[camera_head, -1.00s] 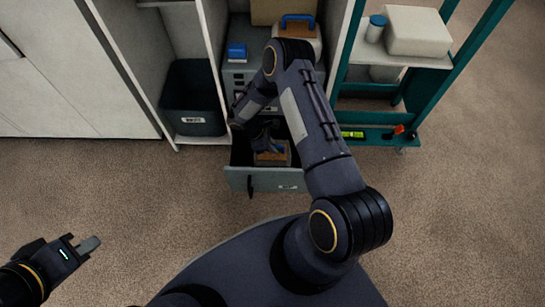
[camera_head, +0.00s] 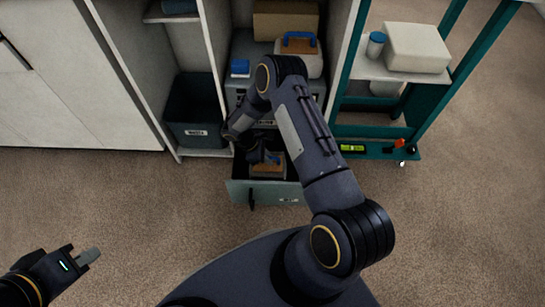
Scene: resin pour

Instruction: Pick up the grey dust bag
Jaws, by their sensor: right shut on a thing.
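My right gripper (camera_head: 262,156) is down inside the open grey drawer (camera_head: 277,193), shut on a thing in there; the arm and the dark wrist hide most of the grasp. A small object with a brown top and greyish sides (camera_head: 268,171) shows in the drawer at the fingertips; I cannot tell whether it is what I hold. I cannot make out the grey dust bag for certain. My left gripper (camera_head: 88,257) is empty over the carpet at the lower left, its fingers seen edge-on.
A dark bin (camera_head: 194,108) stands in the cabinet left of the drawer. A white container with a blue handle (camera_head: 303,60) and a blue item (camera_head: 240,67) sit above the drawer. A teal shelf rack (camera_head: 375,154) stands to the right. Carpet in front is clear.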

